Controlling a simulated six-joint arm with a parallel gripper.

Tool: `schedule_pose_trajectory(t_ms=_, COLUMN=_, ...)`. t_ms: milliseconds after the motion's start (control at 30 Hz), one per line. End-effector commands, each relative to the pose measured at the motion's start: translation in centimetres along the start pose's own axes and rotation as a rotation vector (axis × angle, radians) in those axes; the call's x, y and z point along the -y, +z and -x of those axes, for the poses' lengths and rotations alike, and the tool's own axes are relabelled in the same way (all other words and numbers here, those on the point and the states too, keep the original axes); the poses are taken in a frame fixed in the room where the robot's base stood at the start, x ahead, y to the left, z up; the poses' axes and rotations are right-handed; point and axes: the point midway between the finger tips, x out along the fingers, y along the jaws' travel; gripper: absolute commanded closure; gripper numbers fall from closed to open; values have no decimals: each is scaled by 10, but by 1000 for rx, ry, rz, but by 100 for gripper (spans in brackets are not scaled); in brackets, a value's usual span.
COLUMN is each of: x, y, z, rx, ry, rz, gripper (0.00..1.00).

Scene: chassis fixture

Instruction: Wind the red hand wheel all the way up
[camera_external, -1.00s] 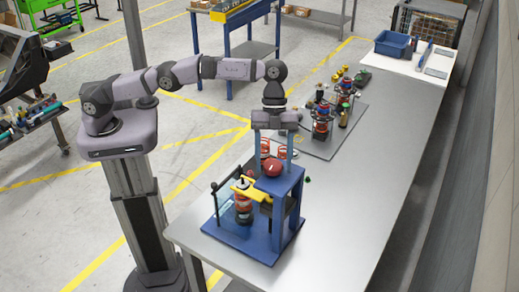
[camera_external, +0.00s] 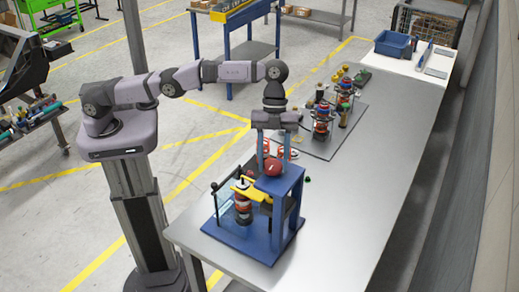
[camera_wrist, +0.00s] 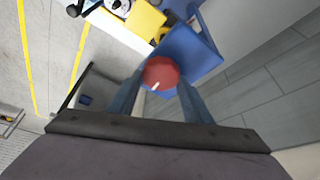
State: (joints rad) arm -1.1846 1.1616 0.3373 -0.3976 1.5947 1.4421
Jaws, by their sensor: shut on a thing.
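The red hand wheel (camera_external: 272,167) is a round red knob on top of the blue stand (camera_external: 297,190) of the fixture. It also shows in the wrist view (camera_wrist: 160,72), with a small white mark near its lower edge. My gripper (camera_external: 273,161) points straight down over the stand. Its two blue-grey fingers are shut on the red hand wheel, one on each side, as the wrist view (camera_wrist: 160,78) shows. The yellow arm (camera_external: 250,190) of the fixture lies beside the stand, above a stack of red and dark rings (camera_external: 243,210). The wheel's shaft is hidden.
The fixture stands on a blue base plate (camera_external: 240,240) near the table's front end. Behind my gripper is a grey plate (camera_external: 305,148) with several coloured assemblies. A blue bin (camera_external: 393,43) stands at the far end. The table's right side is clear.

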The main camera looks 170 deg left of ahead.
Motion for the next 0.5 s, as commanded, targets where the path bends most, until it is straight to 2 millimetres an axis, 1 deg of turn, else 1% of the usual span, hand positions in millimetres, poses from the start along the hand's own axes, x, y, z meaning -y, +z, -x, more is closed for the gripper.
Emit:
schedule_pose_trajectory(t_ms=33, x=0, y=1, z=-3, rx=1, ry=-6, rz=11, gripper=80)
schedule_pose_trajectory(t_ms=133, x=0, y=2, z=-4, rx=1, ry=-18, rz=37, gripper=80)
schedule_pose_trajectory(t_ms=500, x=0, y=2, z=-4, rx=0, ry=-69, rz=157, gripper=80)
